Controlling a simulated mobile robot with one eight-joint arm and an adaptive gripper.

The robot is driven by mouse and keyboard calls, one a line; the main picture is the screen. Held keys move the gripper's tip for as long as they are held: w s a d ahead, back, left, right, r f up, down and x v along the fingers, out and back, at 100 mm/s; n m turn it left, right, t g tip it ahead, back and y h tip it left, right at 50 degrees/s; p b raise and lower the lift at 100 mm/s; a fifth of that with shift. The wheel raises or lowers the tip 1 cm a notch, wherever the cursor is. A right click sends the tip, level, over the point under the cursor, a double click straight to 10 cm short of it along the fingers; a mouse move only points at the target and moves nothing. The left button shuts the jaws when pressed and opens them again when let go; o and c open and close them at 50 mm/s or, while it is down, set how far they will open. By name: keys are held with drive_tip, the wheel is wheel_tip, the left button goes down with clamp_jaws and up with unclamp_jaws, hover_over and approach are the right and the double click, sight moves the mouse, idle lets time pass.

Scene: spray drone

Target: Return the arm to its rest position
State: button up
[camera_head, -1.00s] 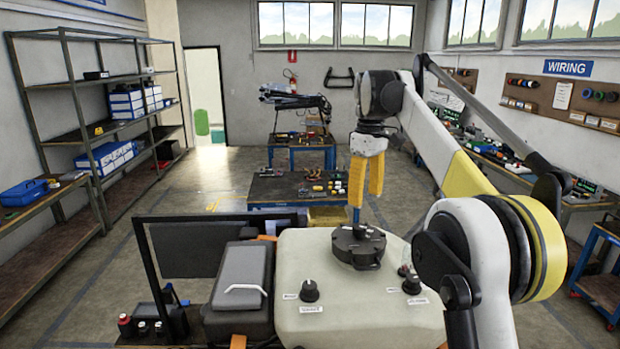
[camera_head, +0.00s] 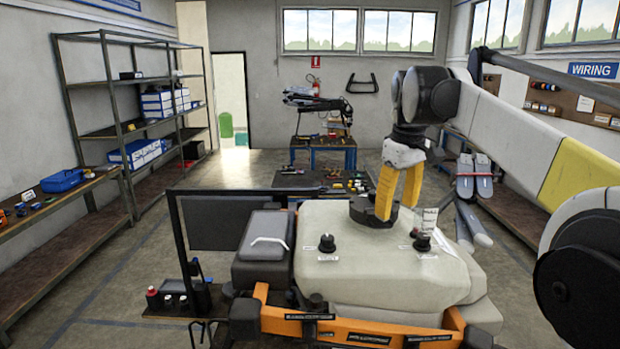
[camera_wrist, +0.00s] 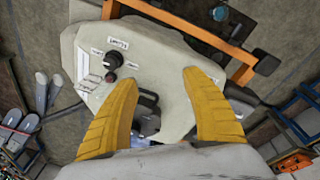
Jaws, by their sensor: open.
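My arm reaches in from the right in the head view, bent at the elbow. My gripper (camera_head: 396,210) hangs at its end with the yellow fingers pointing down, apart and with nothing visible between them. In the head view the fingers overlap the black round cap (camera_head: 361,211) on the spray drone's cream tank (camera_head: 385,270); I cannot tell whether they touch it. The wrist view shows both fingers of my gripper (camera_wrist: 160,78) spread wide over the cream tank (camera_wrist: 150,60). The cap is partly hidden there.
The orange frame (camera_head: 365,328) runs along the near edge. A black upright frame (camera_head: 177,240) stands at left. Folded drone arms (camera_head: 472,180) lie right.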

drive_tip(key=s+f+m+t+b, duration=0.2)
drive_tip(key=s+f+b, duration=0.6)
drive_tip(key=f, duration=0.6)
drive_tip(key=s+f+m+t+b, duration=0.1)
drive_tip(key=s+f+m+b, duration=0.1)
drive_tip(key=s+f+b, duration=0.6)
drive_tip(key=s+f+m+t+b, duration=0.2)
drive_tip(key=s+f+b, duration=0.7)
drive_tip(key=f, duration=1.3)
drive_tip(key=s, duration=0.4)
drive_tip(key=shift+f+m+t, duration=0.2)
drive_tip(key=shift+m+t, duration=0.1)
